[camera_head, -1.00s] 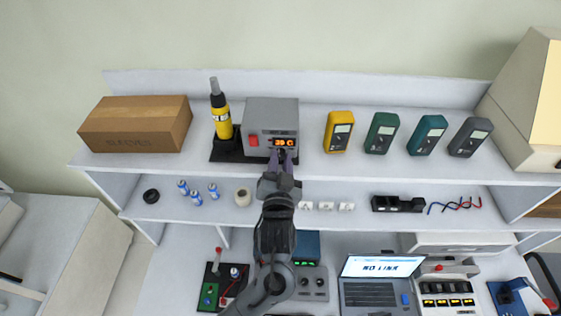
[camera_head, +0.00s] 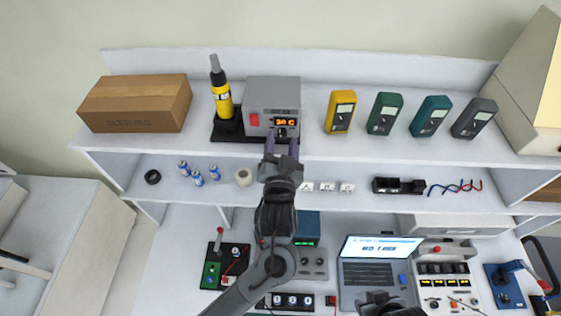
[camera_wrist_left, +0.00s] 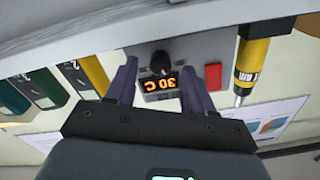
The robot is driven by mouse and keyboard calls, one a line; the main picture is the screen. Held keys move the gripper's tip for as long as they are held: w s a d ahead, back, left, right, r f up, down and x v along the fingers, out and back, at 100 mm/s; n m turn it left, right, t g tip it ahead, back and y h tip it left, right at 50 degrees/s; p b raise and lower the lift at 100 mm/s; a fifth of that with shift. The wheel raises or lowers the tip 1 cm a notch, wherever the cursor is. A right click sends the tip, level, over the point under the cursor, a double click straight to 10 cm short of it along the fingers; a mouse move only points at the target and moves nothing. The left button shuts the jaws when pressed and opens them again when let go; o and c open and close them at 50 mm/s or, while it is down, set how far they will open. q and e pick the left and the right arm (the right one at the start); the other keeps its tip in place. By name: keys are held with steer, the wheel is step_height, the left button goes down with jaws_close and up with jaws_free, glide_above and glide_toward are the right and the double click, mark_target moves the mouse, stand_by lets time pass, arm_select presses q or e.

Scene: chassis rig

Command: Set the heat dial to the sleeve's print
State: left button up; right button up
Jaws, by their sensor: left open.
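The grey heat station (camera_head: 272,95) stands on the upper shelf with a red switch and an orange display (camera_head: 285,122) reading about 30 C. Its black dial (camera_wrist_left: 160,62) is below the display in the head view. My left gripper (camera_head: 282,143) is open at the station's front, its purple fingers on either side of the dial in the left wrist view. Contact with the dial cannot be told. A cardboard box (camera_head: 135,103) marked SLEEVES stands at the left; no heat print is legible on it. A dark part of my right arm (camera_head: 385,303) shows at the bottom edge; its jaws are unclear.
A yellow hot-air tool (camera_head: 221,95) stands upright just left of the station. Several meters, starting with a yellow one (camera_head: 340,111), stand to the right. The lower shelf (camera_head: 330,203) holds batteries and small parts. A laptop (camera_head: 372,272) is on the bench.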

arm_select(q)
steer(key=s+b, duration=0.2)
steer(key=s, duration=0.8)
steer(key=shift+a, duration=0.2)
steer(key=s+a+f+n+g+y, duration=0.1)
steer(key=s+a+f+g, duration=0.25)
steer(key=a+f, duration=0.45)
steer(key=s+a+f+g, duration=0.2)
steer(key=s+a+f, duration=0.25)
steer(key=f, duration=0.65)
steer(key=s+a+f+n+g, duration=0.1)
steer(key=s+a+f+g, duration=0.1)
steer(key=s+a+g, duration=0.2)
steer(key=s+a+f+n+g, duration=0.1)
steer(key=s+a+f+g, duration=0.2)
steer(key=s, duration=0.7)
steer(key=shift+s+a+g+h, duration=0.3)
steer(key=shift+s+a+g, duration=0.05)
steer(key=shift+a+g, duration=0.7)
